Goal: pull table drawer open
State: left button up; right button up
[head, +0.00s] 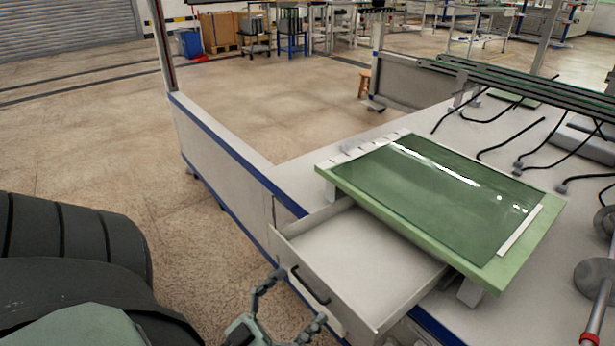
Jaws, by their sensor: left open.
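The table drawer (365,254) is a light grey metal tray that sticks out from the table's front, under a green board. Its inside shows and looks empty. A dark curved handle (311,286) is on its front face. My left gripper (298,297) is at the bottom of the head view, just in front of the handle. Its two dark fingers are spread apart, one to the left of the handle and one below it. I cannot tell whether they touch it. My right gripper is not in view.
The green board (425,193) with a glossy sheet lies over the back of the drawer. The pale worktop (290,180) has a blue edge. Black cables (510,140) and a green rail (520,80) are at the right. Open floor (100,160) lies to the left.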

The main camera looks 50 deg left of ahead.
pick_arm(q)
jog(key=v, duration=1)
jog(key=shift+d+r, duration=0.1)
